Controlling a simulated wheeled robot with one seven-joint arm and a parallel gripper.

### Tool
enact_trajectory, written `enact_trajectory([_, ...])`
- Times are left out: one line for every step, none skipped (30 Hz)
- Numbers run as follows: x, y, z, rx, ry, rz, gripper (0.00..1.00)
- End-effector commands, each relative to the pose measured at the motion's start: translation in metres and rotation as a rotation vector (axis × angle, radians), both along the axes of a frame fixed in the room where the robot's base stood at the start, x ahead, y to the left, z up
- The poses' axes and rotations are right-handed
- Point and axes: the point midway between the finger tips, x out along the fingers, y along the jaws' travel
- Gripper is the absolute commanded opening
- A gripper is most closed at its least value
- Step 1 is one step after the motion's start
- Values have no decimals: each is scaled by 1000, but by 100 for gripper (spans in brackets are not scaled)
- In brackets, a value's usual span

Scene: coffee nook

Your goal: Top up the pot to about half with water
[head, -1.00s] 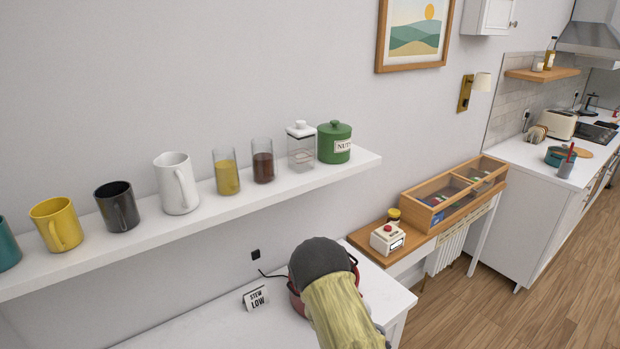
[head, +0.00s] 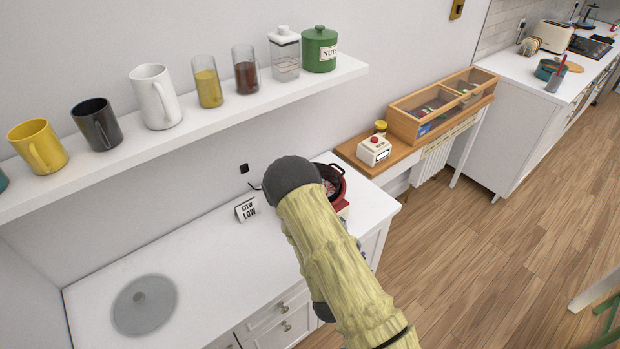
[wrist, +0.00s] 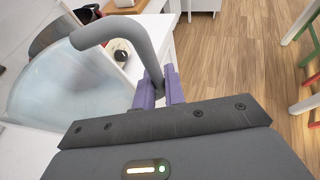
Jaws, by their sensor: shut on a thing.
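The pot (head: 341,181) is red with a dark inside and stands on the counter at the wall, partly hidden by my arm. Reddish-brown contents show in it, but their level is unclear. In the wrist view its dark opening (wrist: 52,34) shows at upper left. My gripper (wrist: 160,92) has purple fingers shut on the grey curved handle (wrist: 122,48) of a clear, bluish vessel (wrist: 65,85), which looks like a jug. The vessel is close to the pot; I cannot tell its tilt or water level. In the head view my arm hides gripper and vessel.
A round grey lid (head: 144,305) with a knob lies on the counter at left. A "STEW LOW" card (head: 246,209) stands beside the pot. A shelf (head: 200,125) with mugs and jars runs above. A wooden side table (head: 362,160) stands at right.

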Motion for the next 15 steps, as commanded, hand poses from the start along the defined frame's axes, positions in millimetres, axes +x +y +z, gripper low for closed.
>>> enact_trajectory([1, 0, 10, 0, -6, 0, 0])
enact_trajectory([1, 0, 14, 0, -6, 0, 0])
enact_trajectory([1, 0, 19, 0, -6, 0, 0])
enact_trajectory([1, 0, 24, 1, -6, 1, 0])
enact_trajectory([1, 1, 29, 1, -6, 1, 0])
enact_trajectory([1, 1, 36, 1, -6, 1, 0])
enact_trajectory([1, 1, 41, 1, -6, 1, 0])
enact_trajectory([1, 0, 46, 0, -6, 0, 0])
enact_trajectory([1, 0, 53, 0, -6, 0, 0])
enact_trajectory([1, 0, 57, 1, -5, -2, 0])
enact_trajectory([1, -1, 61, 1, -5, -2, 0])
enact_trajectory([1, -1, 66, 1, -5, -3, 0])
enact_trajectory([1, -1, 69, 1, -5, -3, 0])
enact_trajectory([1, -1, 72, 1, -5, -4, 0])
enact_trajectory([1, -1, 74, 1, -5, -4, 0])
